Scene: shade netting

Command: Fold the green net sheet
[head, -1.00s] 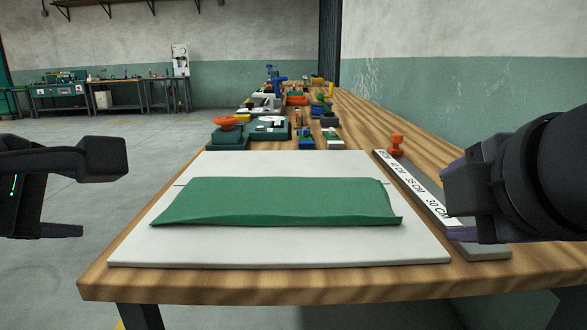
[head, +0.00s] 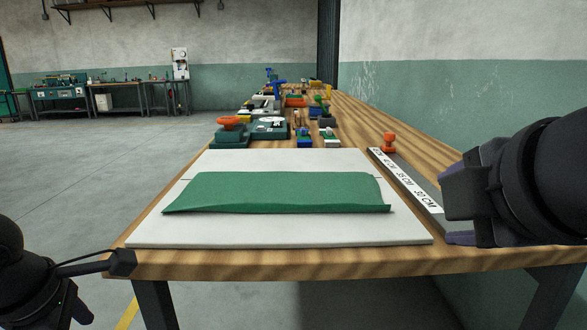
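The green net sheet (head: 280,192) lies on a white board (head: 290,230) on the wooden table. It is a long flat strip, wider than deep, with its front edge slightly raised and uneven at the front right corner. My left gripper (head: 105,290) is at the lower left, off the table's front left corner and apart from the sheet; its fingers are partly cut off and dark. My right gripper (head: 450,205) is at the right, over the ruler's near end and apart from the sheet. Its fingers are spread with nothing seen between them.
A ruler (head: 405,178) with printed centimetre marks and an orange knob (head: 389,141) lies right of the board. Several tools and coloured parts, including a green box with an orange top (head: 231,130), stand behind the board. Floor is clear at left.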

